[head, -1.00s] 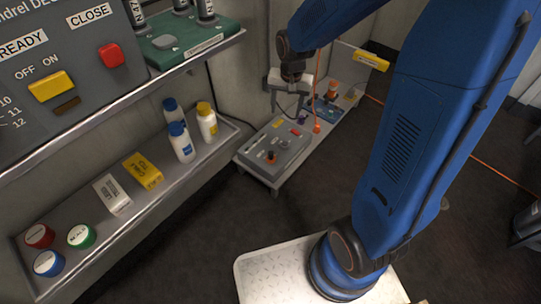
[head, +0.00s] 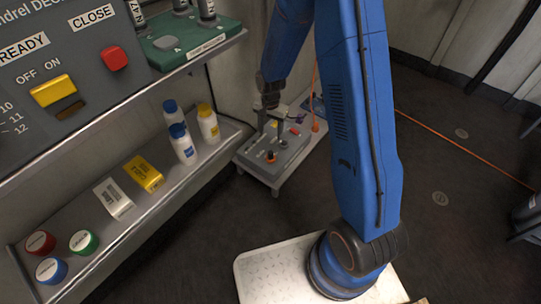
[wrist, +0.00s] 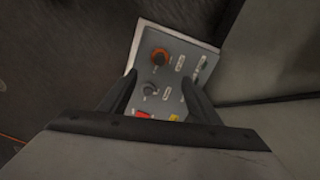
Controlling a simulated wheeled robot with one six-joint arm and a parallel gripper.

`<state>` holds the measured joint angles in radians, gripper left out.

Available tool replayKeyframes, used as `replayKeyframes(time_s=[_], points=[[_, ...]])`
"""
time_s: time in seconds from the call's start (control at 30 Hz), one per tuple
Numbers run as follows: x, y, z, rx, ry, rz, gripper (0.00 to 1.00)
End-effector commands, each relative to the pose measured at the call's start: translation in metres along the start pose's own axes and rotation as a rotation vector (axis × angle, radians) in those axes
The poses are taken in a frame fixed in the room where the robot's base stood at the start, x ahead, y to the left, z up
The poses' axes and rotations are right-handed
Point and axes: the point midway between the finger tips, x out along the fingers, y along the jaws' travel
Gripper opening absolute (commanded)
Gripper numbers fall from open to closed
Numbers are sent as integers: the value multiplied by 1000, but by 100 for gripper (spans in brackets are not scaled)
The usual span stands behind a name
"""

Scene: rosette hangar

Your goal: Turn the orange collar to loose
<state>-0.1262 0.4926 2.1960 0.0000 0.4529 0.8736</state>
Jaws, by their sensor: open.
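The orange collar (wrist: 159,56) is a ring around a dark knob on a grey control panel (wrist: 168,74), near the panel's far end in the wrist view. In the head view the collar (head: 271,156) is small, on the panel's near side. My gripper (wrist: 159,78) is open and empty. Its two dark fingers point at the panel, apart from the collar, which shows just beyond the fingertips. In the head view my gripper (head: 272,118) is over the panel's back part. The collar's label is too small to read.
A dark knob (wrist: 150,88), a red part (wrist: 144,115) and a yellow part (wrist: 173,117) share the panel. A shelf at left holds bottles (head: 208,124), boxes (head: 143,172) and round-lidded jars (head: 83,242). An orange cable (head: 470,158) lies across the open floor.

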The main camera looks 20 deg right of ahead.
Motion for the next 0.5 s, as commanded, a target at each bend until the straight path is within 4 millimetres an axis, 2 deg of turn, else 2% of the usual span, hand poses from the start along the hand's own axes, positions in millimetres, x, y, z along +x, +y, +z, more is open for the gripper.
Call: replayKeyframes(time_s=[0.5], points=[[76,1,1,-1,-2,3,57]])
